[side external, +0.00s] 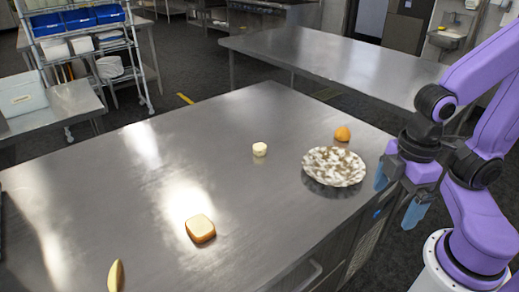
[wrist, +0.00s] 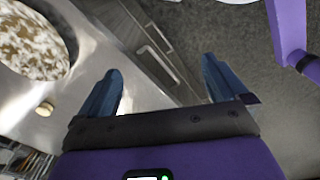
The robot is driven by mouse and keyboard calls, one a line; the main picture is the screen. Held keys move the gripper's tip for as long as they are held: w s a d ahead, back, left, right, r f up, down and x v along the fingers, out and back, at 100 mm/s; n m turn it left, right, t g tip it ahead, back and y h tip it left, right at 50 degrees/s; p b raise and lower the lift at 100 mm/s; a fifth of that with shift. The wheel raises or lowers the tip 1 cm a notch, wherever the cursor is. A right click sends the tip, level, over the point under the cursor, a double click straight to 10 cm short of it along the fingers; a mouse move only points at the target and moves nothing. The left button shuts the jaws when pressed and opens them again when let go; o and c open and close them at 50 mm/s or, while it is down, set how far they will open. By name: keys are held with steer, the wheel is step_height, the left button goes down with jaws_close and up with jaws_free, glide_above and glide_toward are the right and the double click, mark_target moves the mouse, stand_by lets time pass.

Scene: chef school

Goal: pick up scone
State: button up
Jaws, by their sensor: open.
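A small round cream-coloured piece, which looks like the scone (side external: 259,149), sits on the steel table left of the mottled plate in the side view. A small pale round thing beside the plate in the wrist view (wrist: 44,108) appears to be the same piece. My gripper (side external: 399,192) is open and empty, off the table's right edge and right of the plate. In the wrist view its two blue fingers (wrist: 161,70) are spread wide, with cabinet front and floor between them. The scone is well away from the fingers.
A white-and-brown mottled plate (side external: 333,166) lies between my gripper and the scone; it also shows in the wrist view (wrist: 30,42). An orange fruit (side external: 342,134) sits behind it. A bread slice (side external: 200,228) and a yellow banana-like piece (side external: 115,276) lie nearer the front. The table's left-middle is clear.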

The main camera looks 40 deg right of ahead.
steer(key=shift+c, duration=1.2)
